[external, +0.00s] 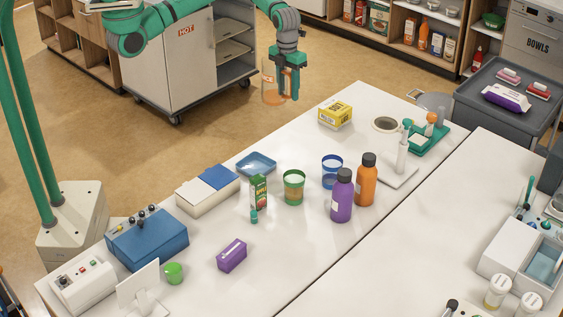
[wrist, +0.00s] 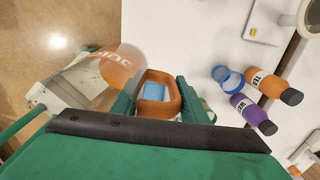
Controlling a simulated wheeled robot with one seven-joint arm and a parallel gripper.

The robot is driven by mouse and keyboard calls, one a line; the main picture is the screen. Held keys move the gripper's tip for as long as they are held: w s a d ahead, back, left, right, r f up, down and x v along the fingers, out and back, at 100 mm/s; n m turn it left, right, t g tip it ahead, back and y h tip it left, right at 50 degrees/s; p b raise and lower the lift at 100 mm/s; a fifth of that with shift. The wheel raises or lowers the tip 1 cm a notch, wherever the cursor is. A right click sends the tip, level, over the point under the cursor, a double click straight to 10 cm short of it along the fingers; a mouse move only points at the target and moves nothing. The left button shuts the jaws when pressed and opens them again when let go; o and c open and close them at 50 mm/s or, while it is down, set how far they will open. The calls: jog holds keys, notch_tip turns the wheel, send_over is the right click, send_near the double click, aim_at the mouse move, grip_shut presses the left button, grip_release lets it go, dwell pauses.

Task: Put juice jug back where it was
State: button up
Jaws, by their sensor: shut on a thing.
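The juice jug (external: 271,85) is clear with an orange tint. In the external view it hangs at my gripper (external: 288,96), off the table's far edge with floor behind it. In the wrist view the jug (wrist: 119,66) shows its lettering, with its orange handle between the fingers of my gripper (wrist: 158,104). My gripper is shut on the handle. The jug appears tilted in the wrist view. Part of it is hidden behind the fingers in the external view.
The white table (external: 300,238) holds a yellow box (external: 334,113), a green cup (external: 293,187), a blue cup (external: 331,171), a purple bottle (external: 342,197), an orange bottle (external: 366,182) and a blue tray (external: 257,163). Bare tabletop lies between the tray and yellow box. A hot cart (external: 172,75) stands behind.

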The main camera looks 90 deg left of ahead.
aim_at(288, 94)
jog(key=shift+s+a+f, duration=0.15)
jog(key=shift+a+f, duration=0.1)
jog(key=shift+f, duration=0.05)
notch_tip(288, 94, down, 4)
jog(key=shift+r, duration=0.1)
jog(key=shift+d+f, duration=0.1)
jog(key=shift+f, duration=0.2)
jog(key=w+d+f, duration=0.1)
jog(key=w+f, duration=0.7)
jog(key=w, duration=0.1)
jog(key=w+d+f, duration=0.1)
jog(key=w+f, duration=0.3)
jog(key=w, duration=0.1)
jog(key=shift+d+f, duration=0.3)
jog(key=shift+f, duration=0.3)
jog(key=shift+a, duration=0.2)
jog(key=shift+d, duration=0.1)
